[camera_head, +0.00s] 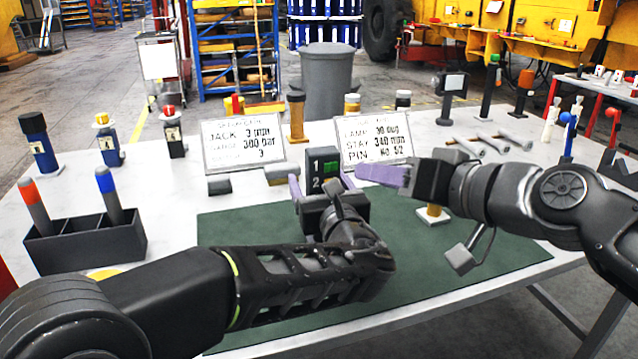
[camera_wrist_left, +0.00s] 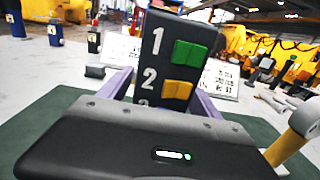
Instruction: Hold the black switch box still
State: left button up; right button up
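The black switch box (camera_head: 322,160) stands upright on the green mat, with numbers 1 and 2 and a green button showing. In the left wrist view the box (camera_wrist_left: 165,60) shows a green and a yellow button; its lower part is hidden behind my gripper. My left gripper (camera_head: 320,180) has one purple finger on each side of the box. In the head view a narrow gap shows between the left finger and the box; contact on the right side is unclear. My right gripper (camera_head: 375,174) is to the right of the box, its purple fingers pointing at it, apart from it.
The green mat (camera_head: 250,225) covers the table's front middle. Two printed signs (camera_head: 243,140) (camera_head: 373,138) stand behind the box. A dark holder (camera_head: 85,245) with red- and blue-topped sticks is at left. A small post on a white base (camera_head: 434,214) stands below my right gripper.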

pick_arm(q)
grip_shut()
dwell(0.6)
pick_arm(e)
jog(key=shift+c, duration=0.3)
jog(key=shift+a+f, duration=0.1)
jog(key=shift+a, duration=0.05)
jog(key=shift+c, duration=0.7)
jog(key=shift+w+a+r+n, duration=0.2)
jog(key=shift+w+a+r, duration=0.15)
jog(key=shift+a+r, duration=0.2)
jog(key=shift+w+a+r+n, duration=0.2)
jog(key=shift+w+a+r, duration=0.1)
jog(key=shift+a+r, duration=0.25)
jog(key=c, duration=0.4)
jog(key=r+m+g, duration=0.1)
jog(key=r, duration=0.1)
jog(key=a+r+m+g, duration=0.1)
jog(key=shift+s+a+r, duration=0.1)
jog(key=shift+r, duration=0.25)
grip_shut()
jog(key=s+d+m+g+h, duration=0.2)
jog(key=d+m, duration=0.3)
jog(key=m, duration=0.5)
jog(key=shift+s+m+h, duration=0.4)
jog(key=shift+s+h, duration=0.2)
jog(key=shift+s, duration=0.05)
jog(key=shift+d, duration=0.1)
